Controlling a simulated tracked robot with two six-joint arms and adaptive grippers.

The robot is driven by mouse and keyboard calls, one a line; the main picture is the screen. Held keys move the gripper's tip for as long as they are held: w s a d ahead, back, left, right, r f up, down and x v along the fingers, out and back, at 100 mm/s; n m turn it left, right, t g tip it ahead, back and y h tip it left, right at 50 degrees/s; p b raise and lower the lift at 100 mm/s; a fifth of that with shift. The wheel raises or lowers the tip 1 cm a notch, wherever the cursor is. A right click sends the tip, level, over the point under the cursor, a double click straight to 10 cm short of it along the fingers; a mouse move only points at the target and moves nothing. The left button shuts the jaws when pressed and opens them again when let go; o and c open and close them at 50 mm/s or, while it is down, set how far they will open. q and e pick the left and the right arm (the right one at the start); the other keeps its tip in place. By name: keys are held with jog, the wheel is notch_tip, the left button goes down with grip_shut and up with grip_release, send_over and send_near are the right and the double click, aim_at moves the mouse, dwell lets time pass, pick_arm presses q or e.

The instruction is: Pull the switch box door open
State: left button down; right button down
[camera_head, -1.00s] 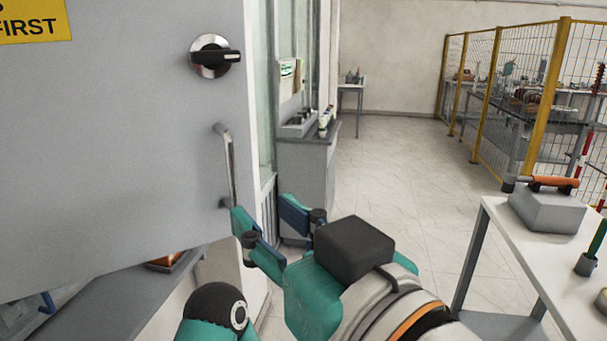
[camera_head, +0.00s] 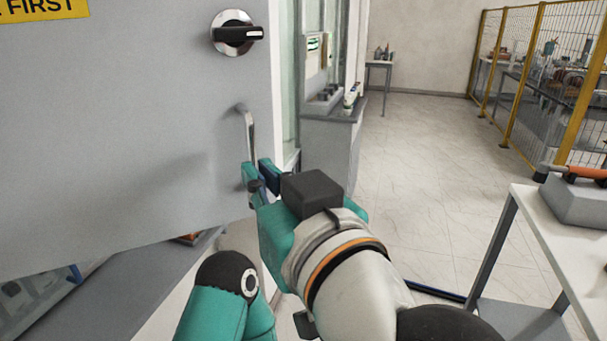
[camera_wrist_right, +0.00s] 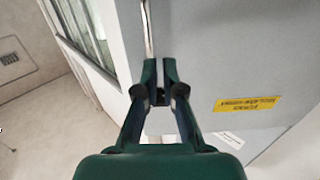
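The grey switch box door (camera_head: 130,130) fills the left of the head view, and also shows in the right wrist view (camera_wrist_right: 215,50). It bears a black rotary switch (camera_head: 237,34) and a vertical metal handle (camera_head: 248,130) below it. My right gripper (camera_head: 259,172) is at the lower part of the handle, its fingers closed in around the bar. In the right wrist view the handle (camera_wrist_right: 148,28) runs down to the fingertips (camera_wrist_right: 159,68), which hide its lower end. My left gripper is not in view.
A grey cabinet (camera_head: 333,145) stands beyond the door's right edge. A white table (camera_head: 560,235) with a grey block is at right. Yellow-framed fencing (camera_head: 520,110) is at the back right. The tiled floor (camera_head: 420,170) between is clear.

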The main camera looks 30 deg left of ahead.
jog(key=c, duration=1.9)
grip_release()
jog(key=o, duration=0.7)
jog(key=shift+d, duration=0.15)
jog(key=v, duration=1.1)
jog(key=shift+s+d, duration=0.3)
jog(key=shift+f, duration=0.2)
